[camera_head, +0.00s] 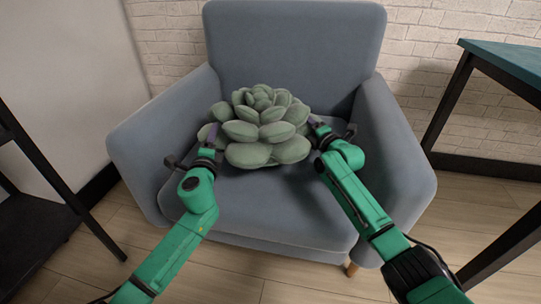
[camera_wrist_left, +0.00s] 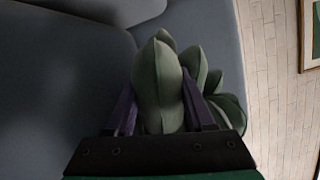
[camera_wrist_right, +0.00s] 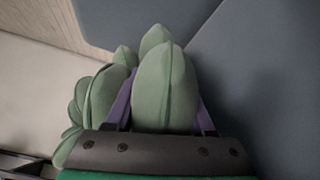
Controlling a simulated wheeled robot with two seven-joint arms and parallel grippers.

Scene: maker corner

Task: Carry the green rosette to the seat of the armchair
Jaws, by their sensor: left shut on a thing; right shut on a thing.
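The green rosette (camera_head: 262,125), a large plush-like succulent, is between my two grippers over the seat of the blue-grey armchair (camera_head: 290,215). I cannot tell whether its underside touches the seat. My left gripper (camera_head: 212,135) is shut on a leaf at its left side; in the left wrist view that leaf of the rosette (camera_wrist_left: 160,85) sits between the purple fingers. My right gripper (camera_head: 316,124) is shut on a leaf at its right side; in the right wrist view the leaf of the rosette (camera_wrist_right: 166,90) fills the gap between the fingers.
The armchair's left armrest (camera_head: 160,130) and right armrest (camera_head: 395,150) flank my arms, with the backrest (camera_head: 295,50) behind. A teal-topped table (camera_head: 510,60) stands at the right. A dark shelf (camera_head: 35,230) stands at the left. Bare seat shows in front of the rosette.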

